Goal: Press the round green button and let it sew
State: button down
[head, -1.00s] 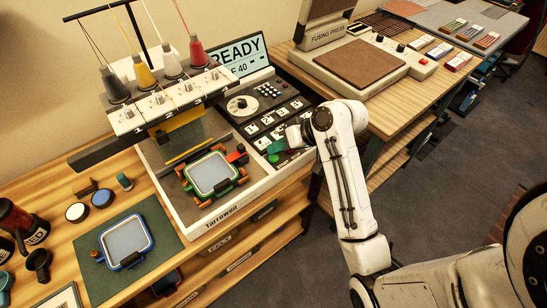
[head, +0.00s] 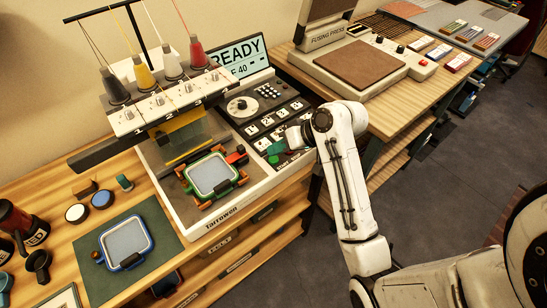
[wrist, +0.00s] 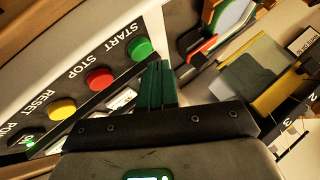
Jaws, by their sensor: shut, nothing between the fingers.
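The round green button (wrist: 140,48), labelled START, sits on the machine's front strip in the wrist view, at the end of a row of buttons. My gripper (wrist: 157,66) has green fingers, shut together and empty. In the picture their tips lie just right of and below the green button. The button's face is uncovered, and I cannot tell the height of the tips above the strip. In the head view my gripper (head: 275,147) is over the right part of the embroidery machine (head: 196,220). The machine's screen (head: 240,54) reads READY.
A red STOP button (wrist: 99,78) and a yellow RESET button (wrist: 62,108) share the strip. A green-framed hoop (head: 211,174) is mounted under the needle head. A blue hoop (head: 125,243) lies on a mat to the left. A fusing press (head: 365,62) stands to the right.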

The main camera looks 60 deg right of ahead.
aim_at(277, 159)
jog(key=shift+f, duration=0.1)
dwell(0.7)
jog(key=shift+f, duration=0.3)
jog(key=shift+f, duration=0.45)
dwell(0.6)
jog(key=shift+r, duration=0.1)
jog(key=shift+r+p, duration=0.8)
jog(key=shift+p, duration=0.3)
notch_tip(277, 159, up, 5)
jog(key=p, duration=0.5)
dwell(0.8)
